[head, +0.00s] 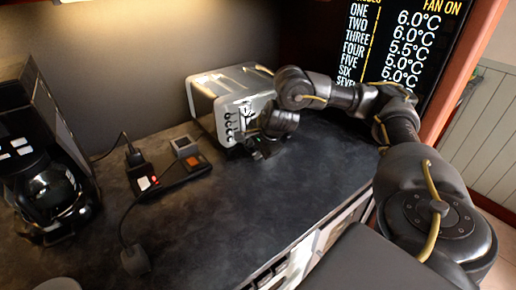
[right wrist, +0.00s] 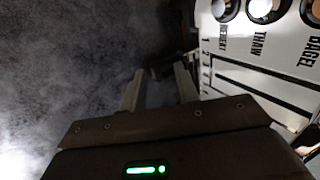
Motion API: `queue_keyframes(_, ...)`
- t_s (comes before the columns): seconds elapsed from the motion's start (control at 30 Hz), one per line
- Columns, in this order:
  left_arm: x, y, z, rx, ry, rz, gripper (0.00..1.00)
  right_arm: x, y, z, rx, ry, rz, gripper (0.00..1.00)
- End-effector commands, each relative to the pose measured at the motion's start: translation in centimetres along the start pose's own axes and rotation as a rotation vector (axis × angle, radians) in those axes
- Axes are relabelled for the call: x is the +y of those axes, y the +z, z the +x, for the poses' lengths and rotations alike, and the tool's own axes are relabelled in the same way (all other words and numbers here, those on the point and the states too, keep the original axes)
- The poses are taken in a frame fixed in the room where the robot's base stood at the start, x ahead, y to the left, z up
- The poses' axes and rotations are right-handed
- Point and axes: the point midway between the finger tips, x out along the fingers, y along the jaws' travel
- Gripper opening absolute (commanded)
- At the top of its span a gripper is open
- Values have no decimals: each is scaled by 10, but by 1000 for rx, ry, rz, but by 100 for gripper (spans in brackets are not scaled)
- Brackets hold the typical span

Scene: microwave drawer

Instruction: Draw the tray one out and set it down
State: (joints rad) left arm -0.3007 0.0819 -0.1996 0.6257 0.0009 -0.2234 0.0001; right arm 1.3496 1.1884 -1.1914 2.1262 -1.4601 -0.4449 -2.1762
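A silver toaster (head: 205,98) with a column of dark knobs on its end face stands at the back of the dark counter. Its end panel, with knobs and the words THAW and BAGEL, shows in the right wrist view (right wrist: 262,45). My right gripper (head: 258,153) is low at this end of the toaster, close to the counter. In the right wrist view its two fingers (right wrist: 160,85) stand apart, with a small dark shape near their tips that I cannot identify. I see nothing clearly held. I cannot clearly make out a tray. My left gripper is not in view.
A black coffee machine (head: 40,150) stands at the left. A power strip (head: 172,180) with plugs and cables lies on the dark counter (head: 210,235) left of the toaster. A display board (head: 400,45) stands behind my right arm. The counter's front middle is clear.

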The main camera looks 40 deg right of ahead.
Motion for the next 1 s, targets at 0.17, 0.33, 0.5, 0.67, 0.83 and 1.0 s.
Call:
queue_keyframes(0.17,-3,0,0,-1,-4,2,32,0,0,0,0,0,0,31)
queue_keyframes(0.33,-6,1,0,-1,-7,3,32,0,0,0,0,0,0,14)
queue_keyframes(0.5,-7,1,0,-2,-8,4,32,0,0,0,0,1,0,0)
queue_keyframes(0.67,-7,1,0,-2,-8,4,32,0,1,0,-1,0,0,0)
queue_keyframes(0.83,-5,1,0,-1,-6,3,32,0,1,1,-1,0,0,0)
queue_keyframes(1.0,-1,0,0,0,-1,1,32,-1,1,1,-1,-2,1,0)
